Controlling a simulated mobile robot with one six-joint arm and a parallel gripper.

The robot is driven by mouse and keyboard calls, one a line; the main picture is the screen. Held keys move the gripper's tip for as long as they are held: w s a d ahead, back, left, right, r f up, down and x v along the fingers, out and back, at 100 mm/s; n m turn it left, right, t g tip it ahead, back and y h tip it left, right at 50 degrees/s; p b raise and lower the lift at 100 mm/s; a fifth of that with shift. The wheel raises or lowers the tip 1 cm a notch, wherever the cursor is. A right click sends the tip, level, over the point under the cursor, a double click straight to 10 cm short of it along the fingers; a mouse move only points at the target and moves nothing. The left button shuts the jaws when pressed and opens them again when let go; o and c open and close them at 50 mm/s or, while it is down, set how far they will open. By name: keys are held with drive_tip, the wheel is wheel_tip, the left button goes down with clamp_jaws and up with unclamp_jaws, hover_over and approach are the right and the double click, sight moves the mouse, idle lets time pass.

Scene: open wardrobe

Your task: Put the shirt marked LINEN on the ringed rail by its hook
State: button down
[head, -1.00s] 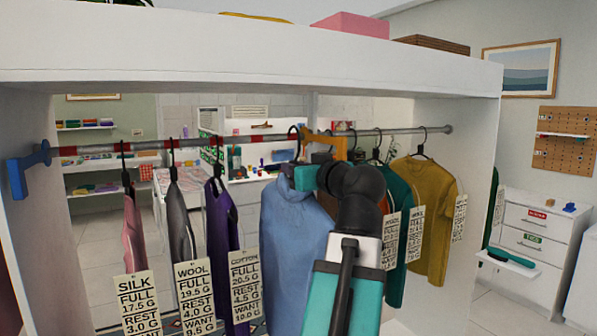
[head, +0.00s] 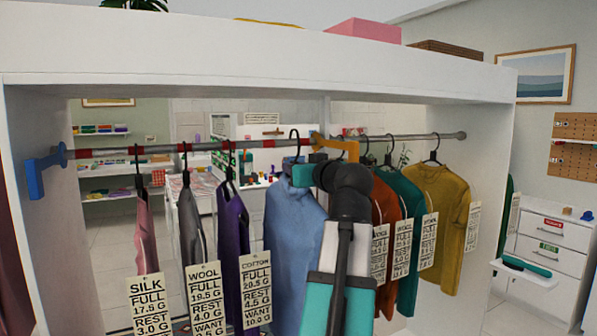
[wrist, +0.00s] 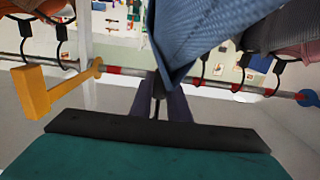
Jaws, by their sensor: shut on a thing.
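My gripper (head: 302,176) is shut on a blue shirt (head: 292,226) near its top; the shirt also fills the upper middle of the wrist view (wrist: 195,40). No LINEN tag shows on it. Its dark hook (head: 294,141) stands up at rail height; I cannot tell whether it is over the rail or beside it. The ringed rail (head: 110,152), with red bands, runs left from the orange bracket (head: 345,149) to the blue bracket (head: 40,172). The shirt is just left of the orange bracket, partly hidden by my arm.
Pink SILK (head: 146,228), grey WOOL (head: 192,225) and purple COTTON (head: 234,222) garments hang on the banded rail to the left. Rust, teal (head: 410,215) and mustard (head: 440,205) shirts hang on the plain rail to the right. A gap lies between the purple garment's hook and the blue shirt's hook.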

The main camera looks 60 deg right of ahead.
drive_tip(key=shift+r+b+x, duration=0.15)
drive_tip(key=shift+b+x, duration=0.3)
drive_tip(key=shift+x, duration=2.45)
drive_tip(key=shift+r+b+x, duration=0.2)
drive_tip(key=shift+b+x, duration=0.2)
drive_tip(key=shift+x, duration=2.5)
drive_tip(key=shift+d, duration=0.15)
drive_tip(key=b+x, duration=0.1)
drive_tip(key=x, duration=0.6)
drive_tip(key=shift+r, duration=0.25)
drive_tip(key=shift+w, duration=0.15)
drive_tip(key=shift+f, duration=0.25)
drive_tip(key=shift+f+b, duration=0.8)
drive_tip(key=shift+f, duration=0.4)
drive_tip(key=shift+f+b, duration=0.3)
drive_tip(key=shift+f, duration=0.3)
drive_tip(key=c, duration=1.6)
unclamp_jaws()
